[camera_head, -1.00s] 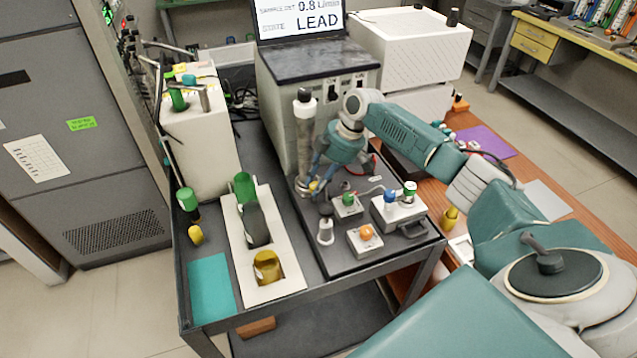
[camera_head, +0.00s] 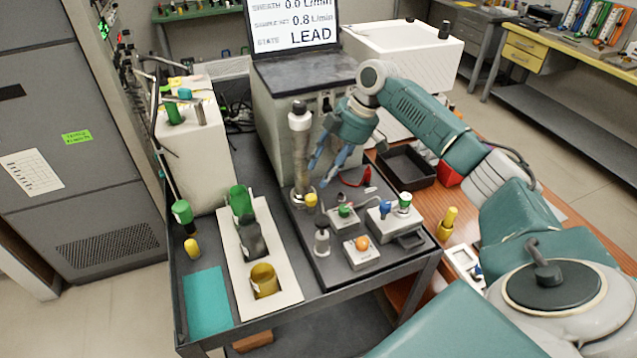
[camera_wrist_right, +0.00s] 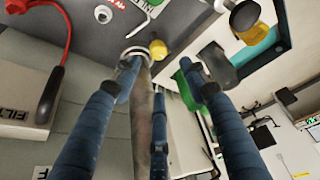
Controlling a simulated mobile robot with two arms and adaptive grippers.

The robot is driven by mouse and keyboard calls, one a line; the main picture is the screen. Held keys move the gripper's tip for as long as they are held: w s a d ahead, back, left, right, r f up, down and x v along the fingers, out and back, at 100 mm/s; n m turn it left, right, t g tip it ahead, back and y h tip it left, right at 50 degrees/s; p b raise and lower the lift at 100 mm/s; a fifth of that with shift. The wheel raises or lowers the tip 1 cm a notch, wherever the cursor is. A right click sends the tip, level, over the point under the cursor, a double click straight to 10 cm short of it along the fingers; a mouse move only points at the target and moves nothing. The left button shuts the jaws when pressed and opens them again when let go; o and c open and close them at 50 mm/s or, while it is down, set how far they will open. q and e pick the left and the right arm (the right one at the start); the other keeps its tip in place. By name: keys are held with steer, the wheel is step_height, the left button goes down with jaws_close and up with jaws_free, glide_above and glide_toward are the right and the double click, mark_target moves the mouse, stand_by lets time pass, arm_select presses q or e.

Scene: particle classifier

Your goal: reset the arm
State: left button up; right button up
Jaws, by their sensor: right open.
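My right arm (camera_head: 425,112) is teal and bent, reaching in from the right over the cart. My right gripper (camera_head: 328,167) has its blue fingers spread, empty, pointing down just right of the upright column (camera_head: 302,150) with a dark cap. In the right wrist view the gripper (camera_wrist_right: 160,85) is also open. The column (camera_wrist_right: 141,125) shows between its fingers there; I cannot tell if they touch. A yellow knob (camera_head: 311,200) is at the column's foot. My left gripper is out of view.
A white rack (camera_head: 281,296) holds green, dark and amber bottles. Small control boxes (camera_head: 361,254) stand on the black plate near the column. Behind is a grey instrument with a screen (camera_head: 292,25) reading LEAD. A black tray (camera_head: 408,168) lies on the wooden table.

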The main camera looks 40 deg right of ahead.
steer(key=shift+v, duration=1.1)
